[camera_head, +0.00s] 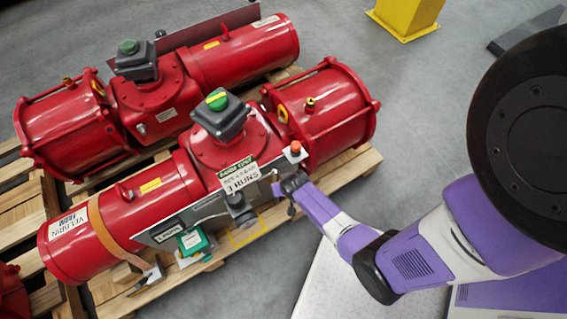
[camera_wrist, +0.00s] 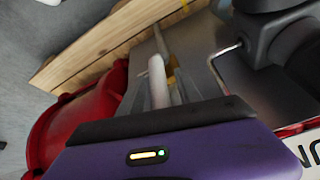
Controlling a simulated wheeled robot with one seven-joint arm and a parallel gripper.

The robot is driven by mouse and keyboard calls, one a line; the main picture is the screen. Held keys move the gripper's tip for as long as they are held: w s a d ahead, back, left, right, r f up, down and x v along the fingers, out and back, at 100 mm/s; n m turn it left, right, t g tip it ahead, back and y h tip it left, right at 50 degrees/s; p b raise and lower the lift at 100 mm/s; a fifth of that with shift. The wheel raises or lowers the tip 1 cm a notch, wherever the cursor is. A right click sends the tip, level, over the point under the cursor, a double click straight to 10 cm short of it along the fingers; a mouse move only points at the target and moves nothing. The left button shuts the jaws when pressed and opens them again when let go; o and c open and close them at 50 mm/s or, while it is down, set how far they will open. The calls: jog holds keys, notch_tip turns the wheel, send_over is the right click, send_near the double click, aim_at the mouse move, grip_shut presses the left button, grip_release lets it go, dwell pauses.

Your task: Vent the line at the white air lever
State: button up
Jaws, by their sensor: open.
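The white air lever (camera_wrist: 158,82) shows in the wrist view as a pale rounded rod pointing toward my gripper. My gripper (camera_wrist: 160,90) is open, with its grey fingers on either side of the lever. I cannot tell whether either finger touches it. In the head view my gripper (camera_head: 291,187) is at the front panel of the nearer red actuator (camera_head: 150,195), below the red button (camera_head: 295,147). The lever is not clearly distinguishable there, with my gripper over that spot.
A second red actuator (camera_head: 240,55) lies behind on the wooden pallet (camera_head: 345,170). A green-and-white box (camera_head: 192,241) and a dark round fitting (camera_head: 243,211) are left of my gripper. A yellow post (camera_head: 405,17) stands at the back.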

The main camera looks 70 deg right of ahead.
grip_shut()
dwell(1.3)
